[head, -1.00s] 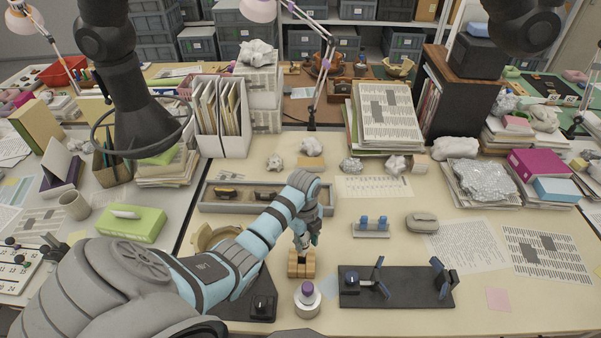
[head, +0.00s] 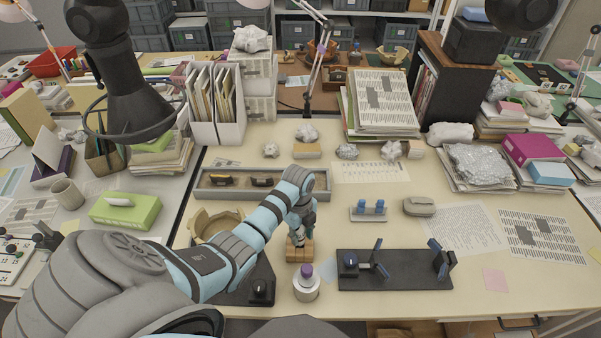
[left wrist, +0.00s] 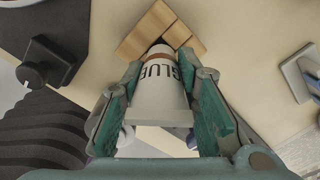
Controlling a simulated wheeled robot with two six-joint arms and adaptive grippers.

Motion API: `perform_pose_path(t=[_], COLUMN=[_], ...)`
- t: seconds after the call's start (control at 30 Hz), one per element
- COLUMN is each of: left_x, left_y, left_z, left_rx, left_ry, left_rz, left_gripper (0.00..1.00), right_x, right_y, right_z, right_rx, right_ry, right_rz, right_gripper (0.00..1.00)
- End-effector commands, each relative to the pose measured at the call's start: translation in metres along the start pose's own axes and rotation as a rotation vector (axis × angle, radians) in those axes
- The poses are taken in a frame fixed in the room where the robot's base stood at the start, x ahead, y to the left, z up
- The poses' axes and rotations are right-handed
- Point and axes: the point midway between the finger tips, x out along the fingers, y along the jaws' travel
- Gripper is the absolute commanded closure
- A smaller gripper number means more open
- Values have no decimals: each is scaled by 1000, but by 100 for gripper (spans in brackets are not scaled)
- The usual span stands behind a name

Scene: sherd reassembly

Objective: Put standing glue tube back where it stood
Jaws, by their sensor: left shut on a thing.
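My left gripper (head: 297,234) is shut on the white glue tube (left wrist: 160,88), whose dark "GLUE" lettering shows between the green finger pads in the left wrist view. The tube's far end, with a brown band, is at the wooden block stand (head: 299,252), which also shows in the left wrist view (left wrist: 158,32). The end overlaps the gap in the block; I cannot tell how deep it sits. In the head view the gripper is right above the block and mostly hides the tube. My right gripper is not in view.
A white jar with a purple lid (head: 306,284) stands just in front of the block. A black fixture with clamps (head: 395,270) lies to the right. A pottery piece (head: 215,222) sits to the left, and a long grey tray (head: 225,190) lies behind. Bare table shows right of the gripper.

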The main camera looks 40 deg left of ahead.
Motion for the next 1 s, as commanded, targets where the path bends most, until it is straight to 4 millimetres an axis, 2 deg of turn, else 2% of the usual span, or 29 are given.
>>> perform_pose_path(t=[1.0], left_x=[6], left_y=[0], left_z=[0], left_rx=[0], left_ry=[0], left_rz=[0], left_gripper=[100], right_x=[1], right_y=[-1], right_z=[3], right_rx=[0], right_ry=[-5], right_rz=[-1], right_gripper=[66])
